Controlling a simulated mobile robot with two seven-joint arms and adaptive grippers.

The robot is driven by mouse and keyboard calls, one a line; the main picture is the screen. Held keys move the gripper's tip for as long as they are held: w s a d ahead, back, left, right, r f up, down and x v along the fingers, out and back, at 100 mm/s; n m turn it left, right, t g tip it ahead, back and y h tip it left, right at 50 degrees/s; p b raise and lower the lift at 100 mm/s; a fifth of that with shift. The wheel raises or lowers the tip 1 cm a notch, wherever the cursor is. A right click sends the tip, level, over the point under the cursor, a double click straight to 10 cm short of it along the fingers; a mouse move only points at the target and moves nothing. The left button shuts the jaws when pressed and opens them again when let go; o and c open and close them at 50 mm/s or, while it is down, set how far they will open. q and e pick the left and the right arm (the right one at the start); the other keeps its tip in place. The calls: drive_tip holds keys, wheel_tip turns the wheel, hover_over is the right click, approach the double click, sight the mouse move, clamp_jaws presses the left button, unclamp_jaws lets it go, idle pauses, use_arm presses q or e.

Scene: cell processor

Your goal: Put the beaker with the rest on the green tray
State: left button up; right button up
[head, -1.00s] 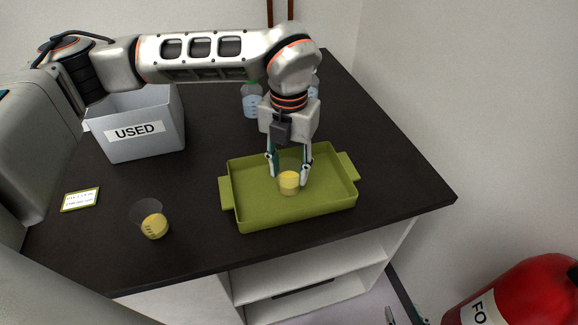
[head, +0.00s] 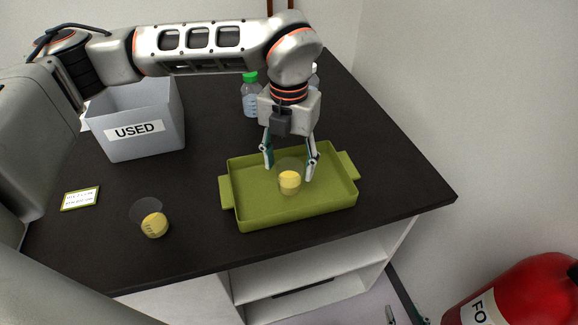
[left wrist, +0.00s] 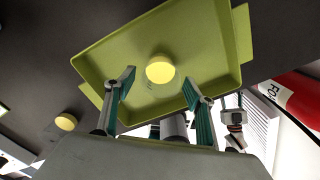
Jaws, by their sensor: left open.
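A clear beaker with yellow contents (head: 289,182) stands upright in the green tray (head: 245,215). It also shows in the left wrist view (left wrist: 160,69), inside the tray (left wrist: 215,75). My left gripper (head: 290,168) is open, with its fingers apart on either side of this beaker and clear of it. A second beaker with yellow contents (head: 152,222) stands on the dark table left of the tray; it shows at the left of the left wrist view (left wrist: 66,122). My right gripper (head: 404,314) shows only its fingertips at the bottom edge, apart and empty, away from the table.
A grey bin marked USED (head: 150,135) stands at the back left. A label card (head: 80,198) lies near the left edge. A green-capped bottle (head: 251,98) and another bottle are behind my left gripper. A red extinguisher (head: 530,290) is at lower right.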

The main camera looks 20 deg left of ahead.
use_arm(q)
wheel_tip(320, 180, up, 11)
drive_tip(key=shift+f+b, duration=0.15)
drive_tip(key=shift+b, duration=0.2)
idle(0.3)
